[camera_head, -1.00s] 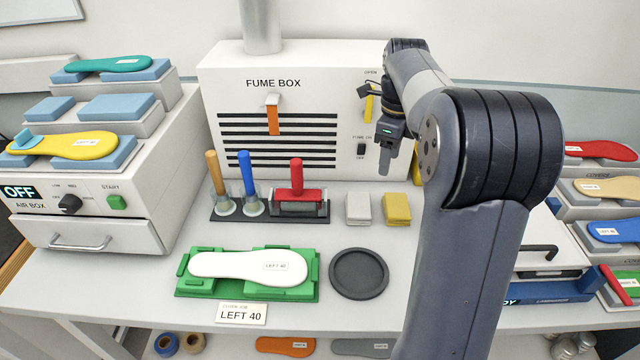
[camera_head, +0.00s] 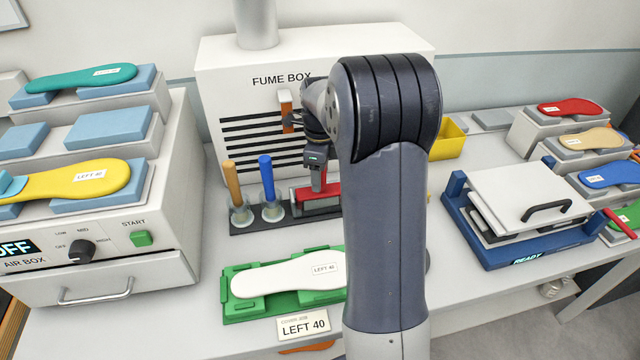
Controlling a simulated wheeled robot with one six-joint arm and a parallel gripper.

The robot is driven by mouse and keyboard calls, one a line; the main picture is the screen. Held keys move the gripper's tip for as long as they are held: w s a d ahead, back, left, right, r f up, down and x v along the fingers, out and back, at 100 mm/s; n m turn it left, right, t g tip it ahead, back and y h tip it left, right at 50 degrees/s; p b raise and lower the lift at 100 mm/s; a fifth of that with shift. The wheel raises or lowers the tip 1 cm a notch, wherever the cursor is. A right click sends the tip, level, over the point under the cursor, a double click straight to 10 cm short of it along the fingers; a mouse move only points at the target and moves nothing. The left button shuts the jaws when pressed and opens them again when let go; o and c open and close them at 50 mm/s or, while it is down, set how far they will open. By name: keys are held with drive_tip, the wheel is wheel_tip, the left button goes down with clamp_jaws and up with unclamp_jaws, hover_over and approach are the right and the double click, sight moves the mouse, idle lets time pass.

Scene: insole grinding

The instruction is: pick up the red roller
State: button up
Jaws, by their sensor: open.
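The red roller (camera_head: 304,196) sits in the dark rack in front of the fume box, at the rack's right end. Its red body shows in part; its upright handle is hidden behind my gripper, and my arm covers its right side. My gripper (camera_head: 318,186) points down at the roller, at its handle's place. The jaws are open. The fingers are small and overlap the roller in this view, so I cannot tell whether they surround the handle or touch it.
An orange-handled tool (camera_head: 236,192) and a blue-handled tool (camera_head: 268,186) stand in the rack (camera_head: 245,226) just left. The fume box (camera_head: 225,75) rises behind. A white insole (camera_head: 280,279) lies on a green fixture (camera_head: 235,312) in front. A blue-framed press (camera_head: 520,255) stands right.

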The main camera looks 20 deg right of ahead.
drive_tip(key=c, duration=1)
drive_tip(key=shift+r, duration=0.15)
drive_tip(key=shift+c, duration=0.2)
wheel_tip(320, 180, up, 10)
drive_tip(key=shift+f+b, duration=0.1)
drive_tip(key=shift+b, duration=0.3)
drive_tip(key=o, duration=0.4)
drive_tip(key=shift+c, duration=0.2)
drive_tip(key=c, duration=0.5)
clamp_jaws()
